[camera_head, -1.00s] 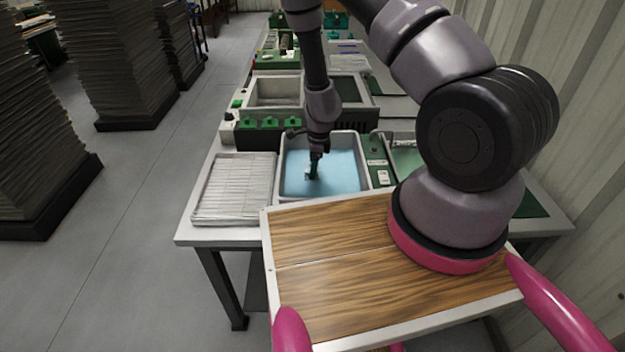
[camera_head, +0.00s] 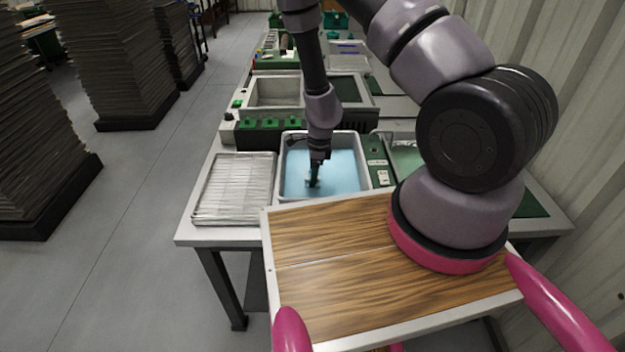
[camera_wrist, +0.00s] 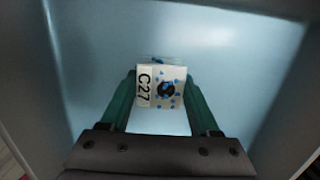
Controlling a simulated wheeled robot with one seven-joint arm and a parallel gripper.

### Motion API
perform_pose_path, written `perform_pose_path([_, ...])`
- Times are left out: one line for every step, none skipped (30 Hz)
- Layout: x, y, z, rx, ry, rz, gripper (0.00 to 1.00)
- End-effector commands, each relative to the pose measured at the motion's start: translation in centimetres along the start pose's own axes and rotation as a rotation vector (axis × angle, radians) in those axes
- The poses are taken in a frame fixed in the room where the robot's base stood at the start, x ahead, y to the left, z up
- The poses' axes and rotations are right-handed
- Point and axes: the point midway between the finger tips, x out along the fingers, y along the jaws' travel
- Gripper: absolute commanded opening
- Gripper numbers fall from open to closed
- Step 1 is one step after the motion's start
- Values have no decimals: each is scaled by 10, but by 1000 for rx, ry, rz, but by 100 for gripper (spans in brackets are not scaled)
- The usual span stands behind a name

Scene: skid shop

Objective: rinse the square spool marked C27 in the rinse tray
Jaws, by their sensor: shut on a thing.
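The square spool marked C27 (camera_wrist: 161,88) shows in the wrist view, pale with a dark round centre and several blue spots on its face. My gripper (camera_wrist: 161,90) is shut on it, with one green finger on each side. In the head view my gripper (camera_head: 313,180) points down into the rinse tray (camera_head: 283,165), a white-rimmed tray of light blue liquid. The spool is too small there to make out well. It is low in the tray, but I cannot tell how deep it sits. The tray's pale blue inside fills most of the wrist view.
A ribbed metal drying rack or tray (camera_head: 235,190) stands left of the rinse tray. A green panel (camera_head: 378,160) and another tray with greenish contents (camera_head: 405,158) are on its right. A grey basin unit (camera_head: 278,92) with green knobs stands behind.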

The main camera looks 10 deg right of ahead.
Motion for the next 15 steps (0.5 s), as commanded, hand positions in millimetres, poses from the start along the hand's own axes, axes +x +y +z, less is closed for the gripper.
perform_pose_path([0,0,0,0,0,-1,22])
perform_pose_path([0,0,0,0,0,-1,22])
perform_pose_path([0,0,0,0,0,-1,22])
perform_pose_path([0,0,0,0,0,-1,22])
perform_pose_path([0,0,0,0,0,-1,22])
perform_pose_path([0,0,0,0,0,-1,22])
perform_pose_path([0,0,0,0,0,-1,22])
perform_pose_path([0,0,0,0,0,-1,22])
perform_pose_path([-1,0,0,0,-1,-1,22])
perform_pose_path([-2,0,0,0,-1,-1,22])
perform_pose_path([-3,0,1,0,-1,-1,22])
perform_pose_path([-6,0,2,-1,-2,-1,22])
perform_pose_path([-8,0,2,-1,-3,-1,22])
perform_pose_path([-11,0,2,0,-3,-1,22])
perform_pose_path([-14,0,3,-1,-3,-1,22])
